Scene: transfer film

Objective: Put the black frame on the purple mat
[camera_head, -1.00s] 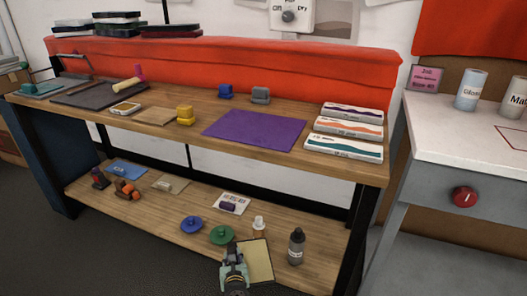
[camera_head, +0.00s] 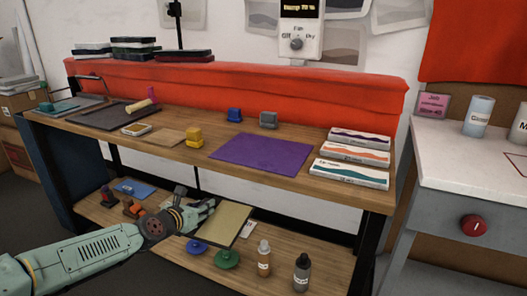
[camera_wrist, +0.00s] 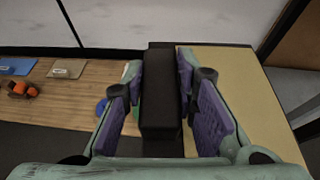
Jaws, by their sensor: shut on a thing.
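The black frame (camera_wrist: 161,100) has a dark bar along one side and a pale yellow panel (camera_head: 229,222). My gripper (camera_head: 207,207) is shut on the dark bar; in the wrist view the bar lies between the purple finger pads, with the yellow panel to its right. In the head view the frame is held in front of the bench, near the lower shelf's height, tilted. The purple mat (camera_head: 262,153) lies flat and bare on the upper bench top, above and to the right of my gripper.
Three striped boxes (camera_head: 350,174) lie right of the mat. Blue (camera_head: 234,115), grey (camera_head: 268,120) and yellow (camera_head: 194,137) blocks stand behind and left of it. The lower shelf holds green (camera_head: 227,258) and blue discs and two bottles (camera_head: 302,270). The bench's front edge separates frame and mat.

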